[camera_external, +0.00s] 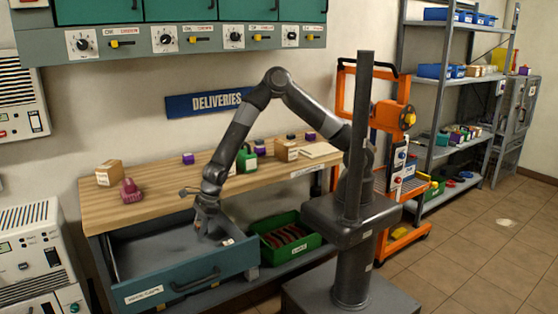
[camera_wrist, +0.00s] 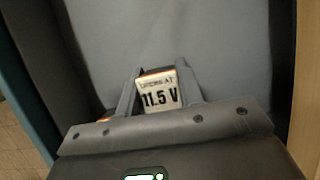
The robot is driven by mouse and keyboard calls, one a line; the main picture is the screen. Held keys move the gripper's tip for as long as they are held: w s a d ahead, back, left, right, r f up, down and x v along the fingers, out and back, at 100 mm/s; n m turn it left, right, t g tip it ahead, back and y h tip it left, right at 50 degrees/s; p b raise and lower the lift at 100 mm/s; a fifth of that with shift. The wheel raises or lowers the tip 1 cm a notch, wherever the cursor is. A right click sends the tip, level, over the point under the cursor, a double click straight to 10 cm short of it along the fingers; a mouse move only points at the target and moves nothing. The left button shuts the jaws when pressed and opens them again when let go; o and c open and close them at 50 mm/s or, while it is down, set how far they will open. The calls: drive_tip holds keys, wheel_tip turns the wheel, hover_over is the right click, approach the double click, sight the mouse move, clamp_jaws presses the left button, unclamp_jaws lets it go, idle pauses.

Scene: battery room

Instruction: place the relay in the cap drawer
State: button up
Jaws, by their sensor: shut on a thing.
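The drawer (camera_external: 225,262) under the wooden bench is pulled open. It has a teal front with a dark handle and a white label at its lower left, too small to read surely. My gripper (camera_external: 207,231) reaches down into the drawer toward its right part. In the wrist view my gripper (camera_wrist: 157,92) is shut on the relay (camera_wrist: 159,92), a small block with a pale face reading "11.5 V" and an orange edge. The grey drawer floor (camera_wrist: 170,32) lies beyond it. I cannot tell whether the relay touches the floor. In the external view the relay is not clearly visible.
A small pale item (camera_external: 228,241) shows near the drawer's right front. A green crate (camera_external: 288,251) with dark red things stands right of the drawer. Most of the drawer floor looks clear.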

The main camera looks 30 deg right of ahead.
sight(202, 246)
drive_tip(key=shift+f, duration=2.4)
drive_tip(key=shift+f, duration=0.1)
drive_tip(key=o, duration=1)
drive_tip(key=v, duration=1.2)
